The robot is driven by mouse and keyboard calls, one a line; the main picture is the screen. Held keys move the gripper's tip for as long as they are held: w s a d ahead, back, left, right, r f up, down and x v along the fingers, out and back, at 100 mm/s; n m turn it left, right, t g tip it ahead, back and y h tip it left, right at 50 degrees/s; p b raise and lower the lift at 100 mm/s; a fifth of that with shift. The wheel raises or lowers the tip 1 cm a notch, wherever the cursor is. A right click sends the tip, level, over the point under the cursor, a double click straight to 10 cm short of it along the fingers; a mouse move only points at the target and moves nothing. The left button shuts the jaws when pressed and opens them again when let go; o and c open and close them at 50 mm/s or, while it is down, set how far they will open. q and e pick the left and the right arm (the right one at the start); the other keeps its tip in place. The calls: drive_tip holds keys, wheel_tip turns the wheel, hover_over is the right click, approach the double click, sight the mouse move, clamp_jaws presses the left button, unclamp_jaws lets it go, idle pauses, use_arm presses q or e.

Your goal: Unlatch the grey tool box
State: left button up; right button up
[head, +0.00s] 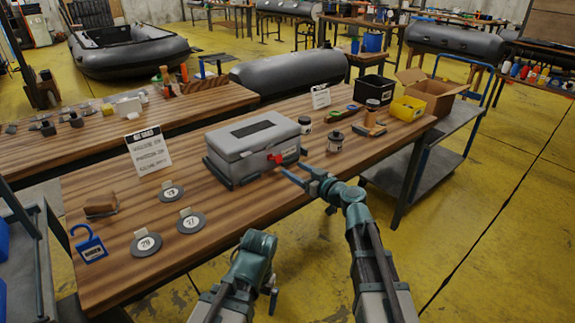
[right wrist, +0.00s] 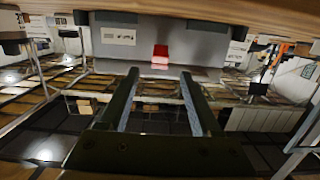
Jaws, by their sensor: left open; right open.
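The grey tool box (head: 235,141) stands on the wooden table with its lid closed. A red latch (head: 275,158) is on its front face; it shows in the right wrist view (right wrist: 160,56), ahead of the fingertips and roughly between them. My right gripper (head: 294,168) is open and empty in front of the latch, with a gap still visible between fingertips and latch in the wrist view. My left gripper (head: 266,278) is low, off the table's front edge, away from the box; its fingers are partly hidden by its own arm.
Round numbered discs (head: 146,243) and a blue padlock-shaped tag (head: 90,246) lie left of the box. The table's front strip is clear.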

drive_tip(key=v, duration=0.8)
drive_tip(key=shift+p, duration=0.4)
drive_tip(key=shift+s, duration=0.1)
drive_tip(key=s+a+f+n+g, duration=0.1)
drive_tip(key=s+a+f+g, duration=0.7)
drive_tip(key=s+a+f, duration=0.25)
drive_tip(key=s+d+f+m+g+h, duration=0.4)
drive_tip(key=s+f+g+h, duration=0.2)
drive_tip(key=s+f+h, duration=0.55)
wheel_tip(320, 180, up, 21)
drive_tip(key=s+d+p, duration=0.1)
drive_tip(key=s+p, duration=0.1)
drive_tip(key=p, duration=1.6)
